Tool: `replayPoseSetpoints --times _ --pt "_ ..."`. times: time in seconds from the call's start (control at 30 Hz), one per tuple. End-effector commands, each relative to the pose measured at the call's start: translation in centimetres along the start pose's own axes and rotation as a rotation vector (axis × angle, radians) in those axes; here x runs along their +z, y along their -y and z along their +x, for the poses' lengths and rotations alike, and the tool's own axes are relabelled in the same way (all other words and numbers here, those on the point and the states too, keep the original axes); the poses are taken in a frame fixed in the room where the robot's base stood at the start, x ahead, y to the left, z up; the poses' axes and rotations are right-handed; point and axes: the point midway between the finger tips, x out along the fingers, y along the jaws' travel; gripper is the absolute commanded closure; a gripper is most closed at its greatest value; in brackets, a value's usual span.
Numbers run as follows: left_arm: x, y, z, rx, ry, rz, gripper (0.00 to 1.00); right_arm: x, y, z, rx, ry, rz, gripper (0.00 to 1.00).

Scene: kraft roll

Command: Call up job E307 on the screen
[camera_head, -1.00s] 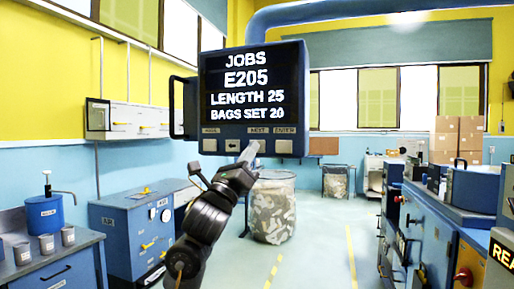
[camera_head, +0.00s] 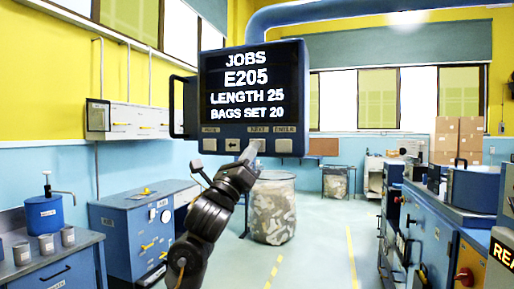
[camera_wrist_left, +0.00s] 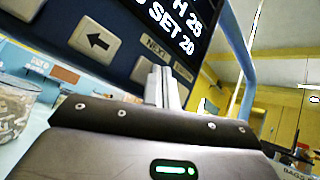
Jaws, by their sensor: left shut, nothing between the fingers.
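The job screen (camera_head: 247,85) hangs in the upper middle of the head view. It reads JOBS, E205, LENGTH 25, BAGS SET 20. Below the text is a row of buttons: one at the left, an arrow button (camera_head: 232,145), a NEXT button (camera_head: 257,146) and an ENTER button (camera_head: 284,146). My left gripper (camera_head: 249,151) is shut and empty, its tips at the NEXT button. In the left wrist view the shut fingers (camera_wrist_left: 163,84) rise beside the NEXT label and partly cover the buttons there. I cannot tell if they touch. My right gripper is not in view.
A bin of crumpled material (camera_head: 272,208) stands on the floor beyond my left arm. A blue cabinet (camera_head: 133,231) and a bench with a pump can (camera_head: 44,212) are at the left. Blue machines (camera_head: 430,235) line the right. The middle floor is clear.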

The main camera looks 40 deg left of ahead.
Motion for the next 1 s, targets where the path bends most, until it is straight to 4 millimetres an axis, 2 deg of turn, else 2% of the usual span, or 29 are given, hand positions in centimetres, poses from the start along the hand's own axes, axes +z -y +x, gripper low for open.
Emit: replayPoseSetpoints --times 1.0 --pt "-0.49 -0.48 0.64 0.000 0.000 0.000 1.00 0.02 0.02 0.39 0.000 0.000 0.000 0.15"
